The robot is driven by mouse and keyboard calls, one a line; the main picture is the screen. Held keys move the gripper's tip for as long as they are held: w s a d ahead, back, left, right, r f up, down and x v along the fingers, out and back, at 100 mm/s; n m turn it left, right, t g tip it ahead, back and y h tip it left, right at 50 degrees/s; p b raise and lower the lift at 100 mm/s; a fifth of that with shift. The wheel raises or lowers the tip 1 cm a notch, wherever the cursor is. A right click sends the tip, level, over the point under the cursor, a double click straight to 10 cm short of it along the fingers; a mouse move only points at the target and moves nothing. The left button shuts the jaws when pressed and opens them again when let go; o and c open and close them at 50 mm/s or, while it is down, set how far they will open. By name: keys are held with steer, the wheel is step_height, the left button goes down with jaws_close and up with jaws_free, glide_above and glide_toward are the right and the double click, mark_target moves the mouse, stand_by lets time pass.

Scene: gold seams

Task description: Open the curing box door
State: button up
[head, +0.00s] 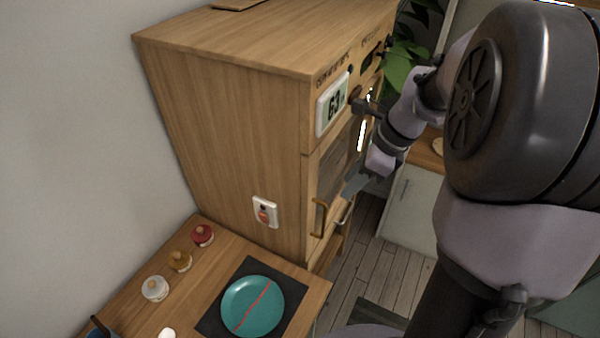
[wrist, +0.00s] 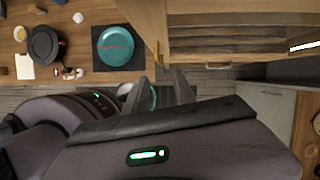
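The curing box (head: 225,120) is a tall wooden cabinet with a display on its front. Its door (head: 334,170) has a dark window and looks shut in the head view. A brass handle (head: 320,218) stands upright near the door's left edge; it also shows in the wrist view (wrist: 157,52). My gripper (head: 352,186) is in front of the door, to the right of and above the handle in the head view. In the wrist view its two fingers (wrist: 160,92) are spread below the handle, with nothing clearly held. The handle looks apart from the fingers.
A wooden table (head: 215,265) beside the box bears a teal plate (head: 262,298) with a red seam on a dark mat, and small jars (head: 180,261). White cabinets (head: 408,205) stand at right. Wooden floor (head: 375,270) shows in front of the box.

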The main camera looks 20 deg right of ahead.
steer(key=b+x, duration=0.1)
steer(key=x, duration=0.3)
steer(key=b+x, duration=0.1)
steer(key=x, duration=0.4)
steer(key=b+x, duration=0.1)
steer(key=x, duration=0.3)
steer(key=shift+s+f, duration=0.3)
steer(key=shift+f, duration=0.2)
steer(key=shift+w+a+f+b, duration=0.15)
steer(key=shift+w+f+b, duration=0.05)
steer(key=shift+f+b, duration=0.1)
jaws_close()
steer(key=shift+r, duration=0.1)
